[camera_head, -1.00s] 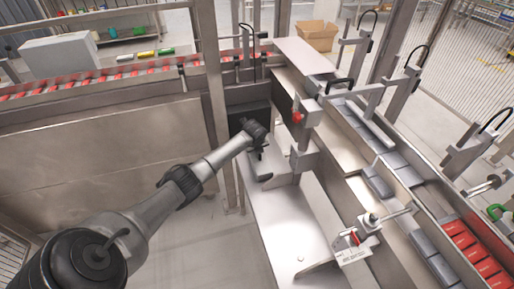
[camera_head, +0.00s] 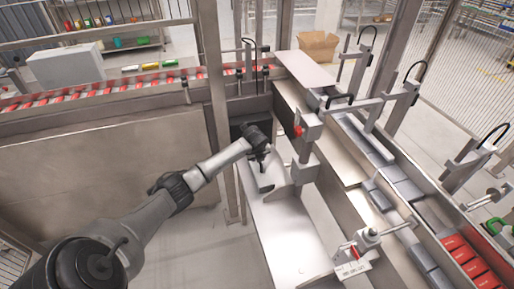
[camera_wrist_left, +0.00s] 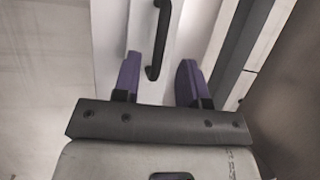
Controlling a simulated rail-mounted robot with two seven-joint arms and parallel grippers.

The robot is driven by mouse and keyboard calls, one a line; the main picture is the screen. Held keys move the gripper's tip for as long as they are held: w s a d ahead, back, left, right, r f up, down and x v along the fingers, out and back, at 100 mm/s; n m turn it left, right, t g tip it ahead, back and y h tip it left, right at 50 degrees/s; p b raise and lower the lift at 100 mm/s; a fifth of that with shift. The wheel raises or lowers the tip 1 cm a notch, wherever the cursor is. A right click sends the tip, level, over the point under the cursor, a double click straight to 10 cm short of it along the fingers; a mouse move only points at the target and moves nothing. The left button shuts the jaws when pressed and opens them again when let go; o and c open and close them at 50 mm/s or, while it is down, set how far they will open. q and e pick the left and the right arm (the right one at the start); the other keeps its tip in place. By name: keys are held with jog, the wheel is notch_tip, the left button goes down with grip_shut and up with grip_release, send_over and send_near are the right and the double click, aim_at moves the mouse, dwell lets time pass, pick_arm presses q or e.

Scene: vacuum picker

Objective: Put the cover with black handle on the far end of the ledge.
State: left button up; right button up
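The cover (camera_wrist_left: 186,40) shows in the left wrist view as a pale strip with a black handle (camera_wrist_left: 157,40) on it. My left gripper (camera_wrist_left: 158,82) has its two purple fingers apart, and the near end of the handle lies between them in the picture. I cannot tell how far the fingertips are from the cover. In the head view my left gripper (camera_head: 262,168) is above the back part of a long pale metal ledge (camera_head: 290,238), and the arm hides much of that spot. My right gripper is not in view.
A metal post with a red knob (camera_head: 298,131) stands just right of my left gripper. A conveyor with red packs (camera_head: 120,92) runs behind. Channels with grey and red packs (camera_head: 455,248) lie to the right. A clamp with a label (camera_head: 352,268) sits at the front right.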

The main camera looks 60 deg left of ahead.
pick_arm(q)
jog(key=p+v, duration=0.1)
jog(key=v, duration=0.6)
dwell(0.5)
jog(key=shift+d+f, duration=0.1)
